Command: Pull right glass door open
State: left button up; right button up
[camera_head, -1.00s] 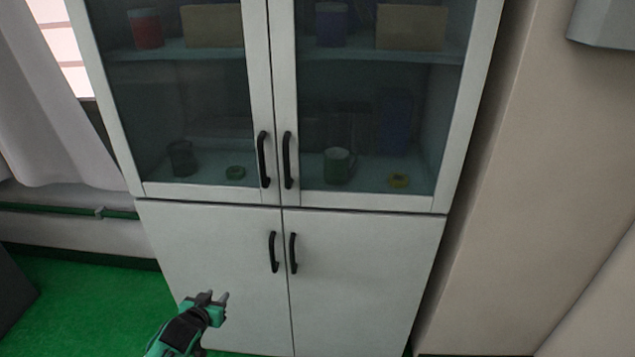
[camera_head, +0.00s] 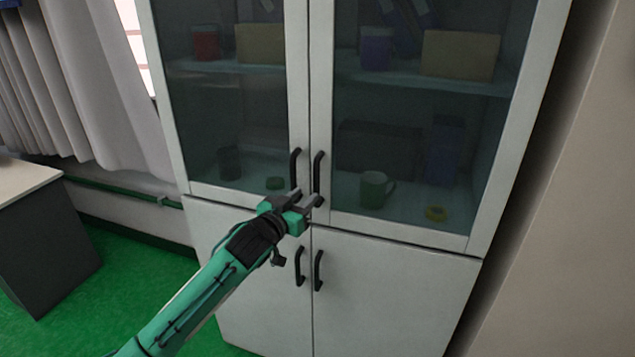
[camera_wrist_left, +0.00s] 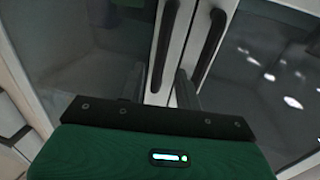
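The right glass door (camera_head: 408,205) is closed, with a black vertical handle (camera_head: 319,172) on its left edge; this handle also shows in the wrist view (camera_wrist_left: 209,45). The left glass door (camera_head: 240,195) is closed too, and its black handle (camera_head: 295,168) stands close beside the other. My left gripper (camera_head: 307,197) is at the lower ends of these handles. In the wrist view its two fingers (camera_wrist_left: 160,85) are apart, with the right finger near the right handle's lower end. Contact cannot be told. My right gripper is not in view.
Lower cabinet doors (camera_head: 395,290) with their own handles are shut below. A wall (camera_head: 565,230) stands to the right, a desk (camera_head: 45,235) to the left.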

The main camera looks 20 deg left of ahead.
aim_at(315, 187)
pick_arm(q)
jog(key=p+x, duration=0.1)
jog(key=x, duration=0.6)
grip_shut()
